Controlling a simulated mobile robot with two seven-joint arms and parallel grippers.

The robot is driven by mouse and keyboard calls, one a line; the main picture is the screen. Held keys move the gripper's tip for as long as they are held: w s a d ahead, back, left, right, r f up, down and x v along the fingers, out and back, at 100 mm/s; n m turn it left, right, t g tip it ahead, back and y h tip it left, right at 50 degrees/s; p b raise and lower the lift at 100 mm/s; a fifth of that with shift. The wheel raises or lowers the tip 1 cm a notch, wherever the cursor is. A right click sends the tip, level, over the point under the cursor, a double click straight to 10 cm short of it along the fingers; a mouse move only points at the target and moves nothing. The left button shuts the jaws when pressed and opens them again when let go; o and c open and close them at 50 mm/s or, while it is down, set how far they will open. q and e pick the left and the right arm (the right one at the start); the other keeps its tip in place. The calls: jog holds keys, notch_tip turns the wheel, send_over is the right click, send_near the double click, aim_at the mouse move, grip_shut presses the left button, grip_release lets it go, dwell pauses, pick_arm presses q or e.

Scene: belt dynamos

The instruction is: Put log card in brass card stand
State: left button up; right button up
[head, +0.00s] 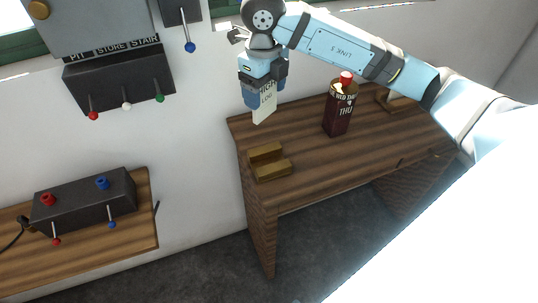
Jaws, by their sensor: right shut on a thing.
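The log card (264,106) is a pale card with dark lettering, part of which reads "LOG". My right gripper (262,88) is shut on its upper part and holds it upright above the back left corner of the desk. The brass card stand (270,164) is a stepped, brass-coloured block on the left end of the desk, below the card and apart from it. The card's upper part is hidden by the gripper. My left gripper is not in view.
Switch boxes (117,82) hang on the left wall; another (85,202) sits on a lower shelf.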

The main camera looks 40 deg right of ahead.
jog(key=m, duration=0.1)
jog(key=r+m, duration=0.1)
jog(key=m, duration=0.1)
jog(key=d+m, duration=0.1)
jog(key=m, duration=0.1)
jog(key=shift+r+b, duration=0.25)
jog(key=shift+b, duration=0.15)
send_near(269, 146)
jog(key=s+a, duration=0.2)
jog(key=s, duration=0.2)
jog(key=shift+m, duration=0.3)
jog(key=f, duration=0.5)
jog(key=shift+w+a+f, duration=0.1)
jog(key=shift+w+a, duration=0.1)
jog(key=shift+w, duration=0.05)
jog(key=shift+b, duration=0.3)
jog(key=shift+f, duration=0.2)
jog(key=o, duration=0.9)
jog(key=shift+r, duration=0.1)
